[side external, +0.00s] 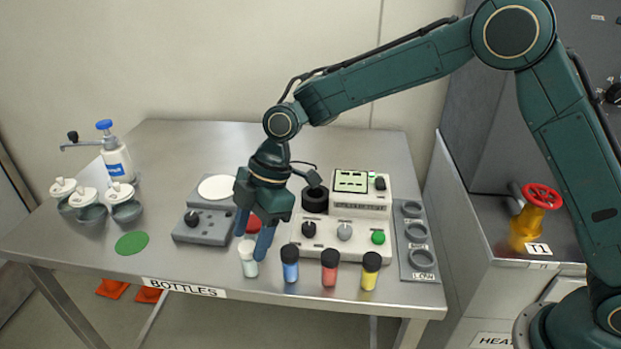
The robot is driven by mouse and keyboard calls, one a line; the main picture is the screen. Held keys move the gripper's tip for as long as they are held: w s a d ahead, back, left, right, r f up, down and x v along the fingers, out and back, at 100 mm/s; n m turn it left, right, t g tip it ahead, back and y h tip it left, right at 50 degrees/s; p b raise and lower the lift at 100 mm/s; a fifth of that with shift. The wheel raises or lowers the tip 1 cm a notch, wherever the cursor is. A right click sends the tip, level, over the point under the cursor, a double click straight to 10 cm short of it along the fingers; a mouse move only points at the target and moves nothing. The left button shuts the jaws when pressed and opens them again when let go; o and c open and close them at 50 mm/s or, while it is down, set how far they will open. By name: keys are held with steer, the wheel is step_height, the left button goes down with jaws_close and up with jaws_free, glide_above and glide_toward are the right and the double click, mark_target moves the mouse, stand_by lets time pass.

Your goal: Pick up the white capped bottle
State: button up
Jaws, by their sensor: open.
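The white capped bottle (249,263) stands upright near the front edge of the metal table (190,140), left end of a row of small bottles. Its body looks pale and its cap white. My gripper (254,245) points down, open, with its two blue fingers just above and around the top of this bottle. One finger passes in front of the bottle's right side. I cannot tell whether the fingers touch it.
Blue (290,268), red (329,272) and yellow (369,275) black-capped bottles stand to the right. Behind are a stirrer plate (205,222), a red-topped item (252,222) and an instrument (345,240). A ring rack (416,240) is at right. A green disc (132,243) lies left.

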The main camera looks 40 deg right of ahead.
mark_target(249, 245)
steer(key=shift+x, duration=2.6)
steer(key=shift+s, duration=0.1)
steer(key=c, duration=1)
